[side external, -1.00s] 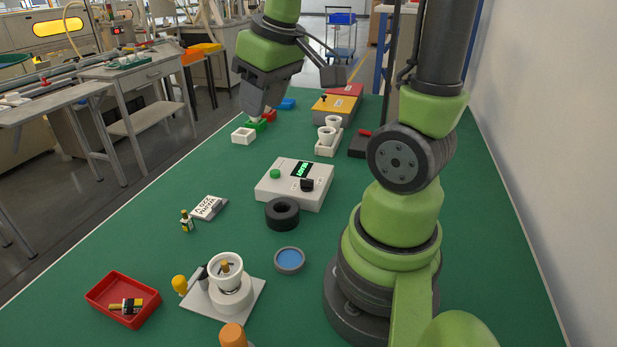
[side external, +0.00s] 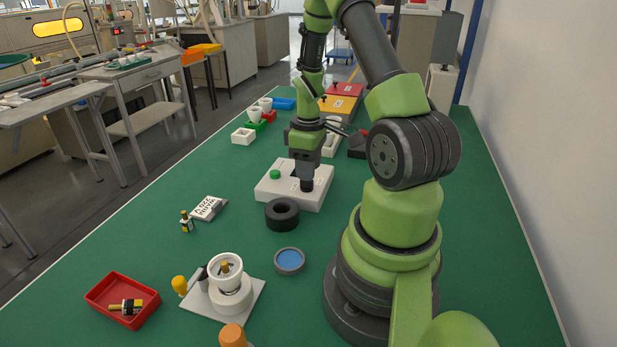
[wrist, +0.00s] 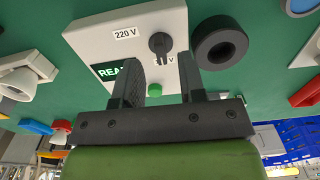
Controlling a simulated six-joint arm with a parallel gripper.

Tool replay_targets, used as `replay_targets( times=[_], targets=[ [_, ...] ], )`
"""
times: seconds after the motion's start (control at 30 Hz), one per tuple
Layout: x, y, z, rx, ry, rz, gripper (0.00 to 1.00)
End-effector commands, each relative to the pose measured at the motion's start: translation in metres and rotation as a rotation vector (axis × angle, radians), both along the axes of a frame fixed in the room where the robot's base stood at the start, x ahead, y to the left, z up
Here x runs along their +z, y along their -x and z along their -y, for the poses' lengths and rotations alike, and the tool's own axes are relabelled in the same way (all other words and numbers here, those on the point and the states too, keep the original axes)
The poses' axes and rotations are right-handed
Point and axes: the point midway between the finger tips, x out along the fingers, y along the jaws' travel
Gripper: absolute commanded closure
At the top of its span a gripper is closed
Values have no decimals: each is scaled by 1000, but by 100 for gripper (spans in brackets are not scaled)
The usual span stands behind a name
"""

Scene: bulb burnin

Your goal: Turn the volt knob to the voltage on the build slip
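The white control box (side external: 275,190) stands mid-table, with a green button (side external: 275,174). In the wrist view its dark volt knob (wrist: 158,42) points towards a partly covered label ending in "V" (wrist: 167,60). A "220 V" label (wrist: 125,32) lies to the knob's left. A green display (wrist: 108,71) shows "REA", the rest hidden. My gripper (side external: 306,180) is over the knob, pointing down. In the wrist view the fingers (wrist: 169,60) are apart; contact with the knob cannot be told. The build slip (side external: 208,208) appears upside down and seems to read 220 V, WARM.
A black ring (side external: 282,215) sits close in front of the box. A blue-centred dish (side external: 289,260), a white lamp fixture (side external: 205,303) and a red tray (side external: 98,293) stand nearer.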

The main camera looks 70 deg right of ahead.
Motion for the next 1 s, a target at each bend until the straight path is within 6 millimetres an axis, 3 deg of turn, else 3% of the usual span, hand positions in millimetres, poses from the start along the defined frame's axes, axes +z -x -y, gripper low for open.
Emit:
replay_targets(
  times=[0.2,0.57,0.6,0.77,1.0],
  targets=[
    [-26,0,0,-1,-2,-1,63],
    [-32,0,0,-1,1,1,63],
    [-32,0,0,-1,1,1,65],
    [-32,0,0,-1,1,1,100],
    [-32,0,0,-7,1,1,100]
  ],
)
